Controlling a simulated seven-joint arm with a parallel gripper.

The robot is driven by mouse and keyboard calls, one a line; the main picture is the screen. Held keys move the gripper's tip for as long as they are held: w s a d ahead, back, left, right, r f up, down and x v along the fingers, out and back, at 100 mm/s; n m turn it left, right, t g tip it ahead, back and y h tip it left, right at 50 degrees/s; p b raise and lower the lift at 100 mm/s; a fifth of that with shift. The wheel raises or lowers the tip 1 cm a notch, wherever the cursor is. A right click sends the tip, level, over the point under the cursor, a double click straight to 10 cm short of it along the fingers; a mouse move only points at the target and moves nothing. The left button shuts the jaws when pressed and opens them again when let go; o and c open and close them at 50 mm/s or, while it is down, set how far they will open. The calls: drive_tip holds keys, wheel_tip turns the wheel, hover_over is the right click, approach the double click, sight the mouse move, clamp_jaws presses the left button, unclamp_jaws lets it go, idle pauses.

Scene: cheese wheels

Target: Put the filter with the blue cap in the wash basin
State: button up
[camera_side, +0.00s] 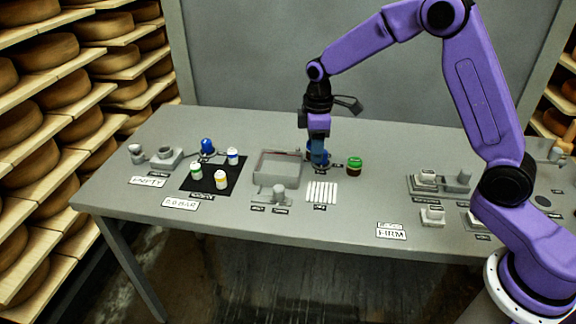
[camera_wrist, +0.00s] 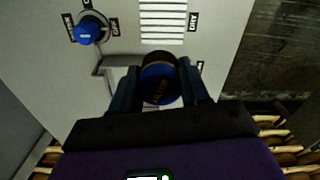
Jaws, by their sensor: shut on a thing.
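My gripper (camera_side: 318,150) is shut on a round piece with a blue top and a dark brown rim (camera_wrist: 160,84). In the side view it is above the table, just right of the grey wash basin (camera_side: 298,178). My fingers hide most of the piece's body, so I cannot tell whether it is the filter. A small white container with a blue band (camera_side: 232,156) stands upright on the black mat at left. A grey rail beside the fingers in the wrist view may be the basin's edge.
Green-marked (camera_side: 196,172) and yellow-marked (camera_side: 221,180) white containers stand on the black mat (camera_side: 209,186). A brown jar with a green lid (camera_side: 355,166) stands right of my gripper. A white slatted rack (camera_side: 322,192) lies in front. A blue knob (camera_wrist: 88,32) shows in the wrist view.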

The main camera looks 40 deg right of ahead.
drive_tip(key=w+f, duration=0.4)
drive_tip(key=w, duration=0.1)
drive_tip(key=w+a+f, duration=0.1)
drive_tip(key=w+f, duration=0.1)
drive_tip(key=shift+w+f, duration=0.15)
drive_tip(key=shift+w, duration=0.25)
drive_tip(key=shift+w+a+f, duration=0.15)
drive_tip(key=shift+w+f, duration=0.5)
drive_tip(key=shift+f, duration=1.65)
drive_tip(key=o, duration=1)
drive_tip(key=shift+f, duration=0.15)
drive_tip(key=shift+o, duration=0.2)
